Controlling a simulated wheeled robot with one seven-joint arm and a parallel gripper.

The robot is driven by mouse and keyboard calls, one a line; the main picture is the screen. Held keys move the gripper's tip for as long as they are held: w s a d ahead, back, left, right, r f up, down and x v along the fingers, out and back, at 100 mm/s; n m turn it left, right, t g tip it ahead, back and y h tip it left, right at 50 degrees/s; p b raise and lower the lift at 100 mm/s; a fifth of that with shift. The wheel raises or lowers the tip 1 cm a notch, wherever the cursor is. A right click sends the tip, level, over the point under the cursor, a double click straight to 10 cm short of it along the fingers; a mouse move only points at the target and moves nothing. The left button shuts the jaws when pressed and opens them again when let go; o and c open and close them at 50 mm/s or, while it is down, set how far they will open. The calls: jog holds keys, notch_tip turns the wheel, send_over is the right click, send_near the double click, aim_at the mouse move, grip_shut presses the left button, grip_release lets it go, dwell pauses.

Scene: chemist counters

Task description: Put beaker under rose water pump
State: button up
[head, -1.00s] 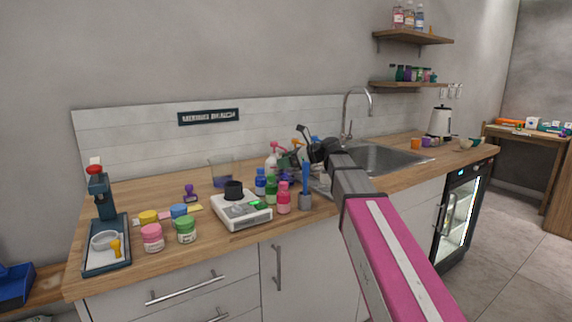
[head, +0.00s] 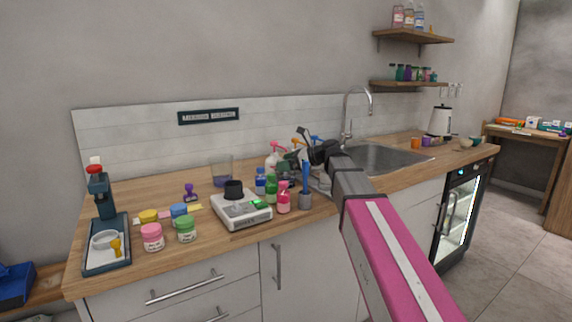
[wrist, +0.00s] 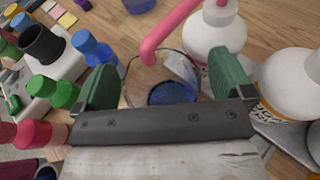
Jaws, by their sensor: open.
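In the wrist view a clear glass beaker (wrist: 140,80) with a blue base or contents stands between my gripper's green fingers. My gripper (wrist: 166,80) is open around it, with a finger on each side. A pink pump spout (wrist: 160,38) reaches over the beaker's rim. The spout belongs to a white pump bottle (wrist: 213,32) just beyond the right finger. In the head view the pink pump (head: 274,147) shows behind my gripper (head: 290,163), and the beaker there is hidden. I cannot read the bottle labels.
More white pump bottles (wrist: 290,80) stand close on the right. A white scale (head: 241,210) and small blue, green and pink bottles (head: 283,198) crowd the left and front. Another glass beaker (head: 221,172) stands farther left. The sink (head: 380,158) is to the right.

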jog(key=v, duration=1.2)
